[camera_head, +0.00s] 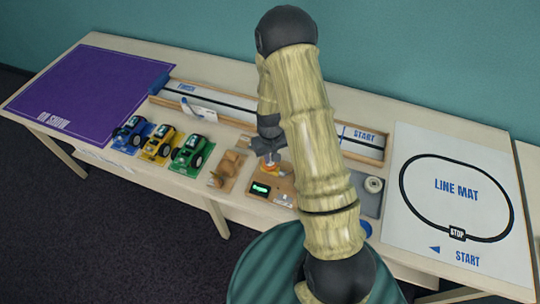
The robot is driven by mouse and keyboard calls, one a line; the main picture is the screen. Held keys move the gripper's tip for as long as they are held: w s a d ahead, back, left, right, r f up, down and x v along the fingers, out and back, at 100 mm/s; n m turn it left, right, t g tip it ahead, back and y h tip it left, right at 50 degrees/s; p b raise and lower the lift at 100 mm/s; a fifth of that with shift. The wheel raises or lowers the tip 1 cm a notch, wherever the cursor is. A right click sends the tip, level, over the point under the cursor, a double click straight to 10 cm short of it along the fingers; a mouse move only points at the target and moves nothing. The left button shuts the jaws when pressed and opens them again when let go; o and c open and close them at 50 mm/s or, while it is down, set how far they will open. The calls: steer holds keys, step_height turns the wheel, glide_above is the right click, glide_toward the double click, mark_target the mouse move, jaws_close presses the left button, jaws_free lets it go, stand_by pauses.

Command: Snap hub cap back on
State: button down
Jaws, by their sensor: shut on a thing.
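My gripper (268,155) points down over the middle of the table, above a brown board. A small orange and pale thing (269,169) shows right at its fingertips, and the gripper is shut on it. It is too small to tell whether this is the hub cap. My arm hides part of the table to the right of the gripper.
A small device with a green display (261,188) sits by the gripper. A pale round thing (374,184) sits on a grey tray. A long track (215,95) runs behind. The purple mat (85,85) is empty; the line mat (460,200) is clear.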

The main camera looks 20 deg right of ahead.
steer(key=c, duration=0.9)
jaws_free()
steer(key=shift+r, duration=0.15)
steer(key=shift+s+r+p, duration=0.1)
steer(key=shift+r+p, duration=0.75)
steer(key=shift+r, duration=0.2)
steer(key=shift+r+p, duration=1.7)
steer(key=shift+r, duration=0.65)
jaws_close()
